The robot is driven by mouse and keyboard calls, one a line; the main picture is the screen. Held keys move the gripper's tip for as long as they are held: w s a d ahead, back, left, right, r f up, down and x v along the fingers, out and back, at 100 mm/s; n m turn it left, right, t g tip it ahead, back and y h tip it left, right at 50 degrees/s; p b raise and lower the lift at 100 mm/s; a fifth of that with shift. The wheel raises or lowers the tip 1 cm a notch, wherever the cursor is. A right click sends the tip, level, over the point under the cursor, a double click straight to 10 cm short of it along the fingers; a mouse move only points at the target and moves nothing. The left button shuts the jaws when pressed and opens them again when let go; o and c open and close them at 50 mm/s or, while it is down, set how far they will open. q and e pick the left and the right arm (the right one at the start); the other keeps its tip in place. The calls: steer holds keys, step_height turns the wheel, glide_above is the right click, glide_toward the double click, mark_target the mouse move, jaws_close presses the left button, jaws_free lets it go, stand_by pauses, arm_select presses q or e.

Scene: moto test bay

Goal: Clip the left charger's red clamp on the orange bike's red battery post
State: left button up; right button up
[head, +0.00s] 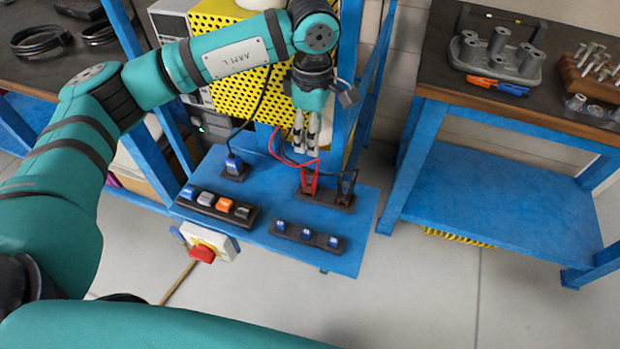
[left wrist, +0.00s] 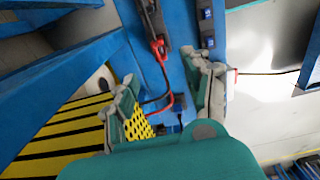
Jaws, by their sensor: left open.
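The red clamp (head: 309,182) stands in a dark holder on a blue shelf, beside a black clamp (head: 346,188). Red and black cables lead up from them behind my left gripper (head: 306,143). That gripper points down just above and behind the red clamp, apart from it, open and empty. In the left wrist view its fingers (left wrist: 160,72) are spread wide, with the red clamp (left wrist: 158,48) ahead between them and its red cable looping below. The orange bike and its battery post are not in view. I cannot tell which unit is the left charger. My right gripper is not in view.
The blue shelf (head: 262,235) also holds a switch strip (head: 216,206), a small socket strip (head: 307,235) and a blue plug (head: 234,165). A red knob (head: 202,252) sits at its front. A blue upright (head: 346,70) stands close behind my gripper. A tool bench (head: 500,110) is at right.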

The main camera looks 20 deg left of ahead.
mark_target(310, 171)
arm_select(q)
step_height(310, 171, down, 10)
steer(key=shift+r+p, duration=0.1)
steer(key=shift+p, duration=0.75)
steer(key=f, duration=0.1)
steer(key=f+p, duration=0.1)
steer(key=f, duration=0.2)
steer(key=shift+w+a+f+p, duration=0.15)
steer(key=shift+a+f+p, duration=0.15)
steer(key=shift+p, duration=0.1)
steer(key=shift+f, duration=0.3)
jaws_close()
